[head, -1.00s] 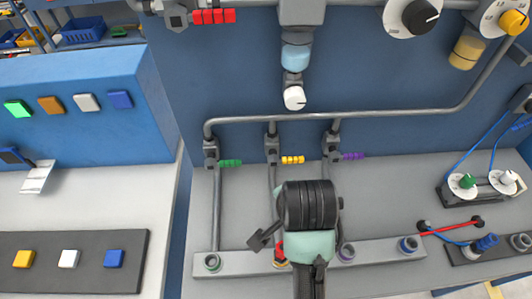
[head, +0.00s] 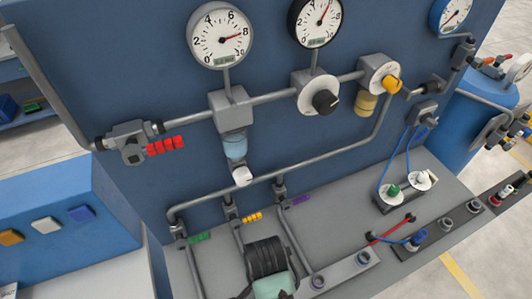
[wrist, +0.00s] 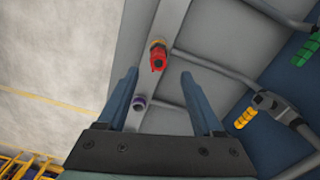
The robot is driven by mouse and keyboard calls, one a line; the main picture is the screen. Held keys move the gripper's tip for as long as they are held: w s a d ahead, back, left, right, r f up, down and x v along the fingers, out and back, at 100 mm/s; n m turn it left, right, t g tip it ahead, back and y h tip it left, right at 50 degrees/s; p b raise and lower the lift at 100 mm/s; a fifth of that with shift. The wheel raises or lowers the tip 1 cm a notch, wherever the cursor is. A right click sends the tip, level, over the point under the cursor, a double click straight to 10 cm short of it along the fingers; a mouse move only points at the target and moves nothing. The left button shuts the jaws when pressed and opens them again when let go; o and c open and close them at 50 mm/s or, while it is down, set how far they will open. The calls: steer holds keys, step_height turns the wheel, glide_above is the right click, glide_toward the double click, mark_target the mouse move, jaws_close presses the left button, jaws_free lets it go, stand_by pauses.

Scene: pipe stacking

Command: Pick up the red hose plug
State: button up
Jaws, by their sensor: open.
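The red plug (wrist: 157,60) sits in a socket with a yellow-orange ring on the grey rail, seen in the wrist view. My gripper (wrist: 159,73) is open and empty. Its two fingers point toward the plug, which shows between and slightly beyond the fingertips, without visible contact. In the head view my arm's end (head: 268,262) is at the bottom, over the rail. It hides the plug and its own fingers there.
A purple-ringed socket (wrist: 139,102) is on the rail near my left finger. Pipes with a yellow valve handle (wrist: 245,118) and a green one (wrist: 305,50) lie to the right.

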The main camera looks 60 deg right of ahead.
steer(key=shift+s+f+p, duration=0.15)
steer(key=shift+f+p, duration=0.5)
steer(key=shift+f, duration=2.9)
jaws_close()
